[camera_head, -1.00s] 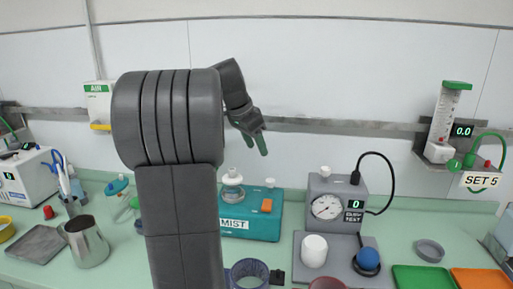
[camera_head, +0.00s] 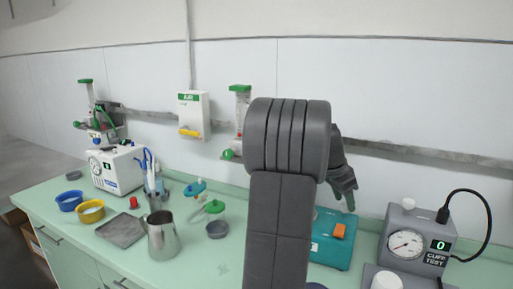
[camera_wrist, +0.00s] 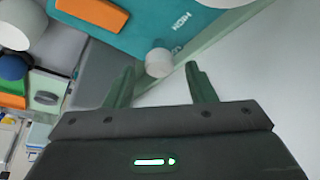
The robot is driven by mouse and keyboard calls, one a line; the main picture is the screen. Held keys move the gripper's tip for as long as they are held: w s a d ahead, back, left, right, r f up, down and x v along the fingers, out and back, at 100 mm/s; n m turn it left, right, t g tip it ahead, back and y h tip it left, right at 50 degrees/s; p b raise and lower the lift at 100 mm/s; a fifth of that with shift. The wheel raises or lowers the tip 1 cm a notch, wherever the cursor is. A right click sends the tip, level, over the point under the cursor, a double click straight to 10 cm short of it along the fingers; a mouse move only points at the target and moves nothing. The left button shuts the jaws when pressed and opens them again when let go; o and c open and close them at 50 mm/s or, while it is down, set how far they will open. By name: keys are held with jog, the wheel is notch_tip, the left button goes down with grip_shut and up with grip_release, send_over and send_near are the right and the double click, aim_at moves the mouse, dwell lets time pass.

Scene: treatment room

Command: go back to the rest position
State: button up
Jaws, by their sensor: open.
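My gripper (camera_head: 345,198) hangs from the folded dark arm, above and in front of the wall behind the bench, just over the teal MIST device (camera_head: 331,252). Its green-tipped fingers point down. In the wrist view my gripper (camera_wrist: 162,82) is open, with two green fingers apart and nothing held between them. A white cylindrical knob shows beyond the gap, in front of the teal device (camera_wrist: 150,22). My arm hides part of the teal device and the bench behind it in the head view.
The bench (camera_head: 190,268) holds a steel jug (camera_head: 161,238), a grey tray (camera_head: 121,230), blue (camera_head: 69,201) and yellow (camera_head: 90,211) bowls, and a cuff tester (camera_head: 418,232) at right. An AIR panel (camera_head: 194,115) and a rail (camera_head: 400,157) are on the wall, which is clear above.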

jog(key=shift+d+f, duration=0.25)
jog(key=shift+f, duration=0.35)
jog(key=shift+r, duration=0.1)
